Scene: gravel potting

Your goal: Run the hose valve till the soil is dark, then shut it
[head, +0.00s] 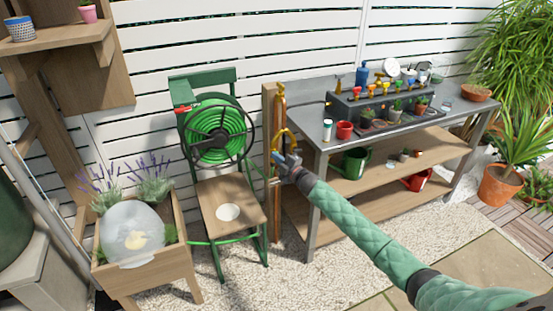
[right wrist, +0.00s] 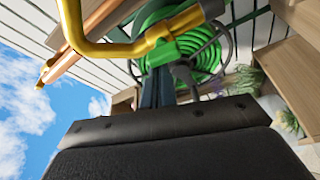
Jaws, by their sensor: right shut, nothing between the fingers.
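A brass tap (head: 284,138) sits on an upright copper pipe (head: 280,100) fixed to a wooden post beside the bench. Its bent brass tube (right wrist: 120,48) crosses the top of the right wrist view. My right gripper (head: 279,156) is at the tap, just below the brass curve, shut with nothing in it. I cannot tell whether it touches the tap. A green hose (head: 213,135) is coiled on a reel, and a length runs low near the gravel (head: 215,241). The coil also shows in the right wrist view (right wrist: 197,45). I cannot make out soil or its darkness. My left gripper is out of view.
A grey potting bench (head: 320,130) holds pots and bottles, with watering cans (head: 352,163) below. A wooden planter (head: 150,275) with lavender and a clear dome (head: 130,222) stands at left. A wooden board with a pale round patch (head: 228,212) is under the reel. Gravel lies between.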

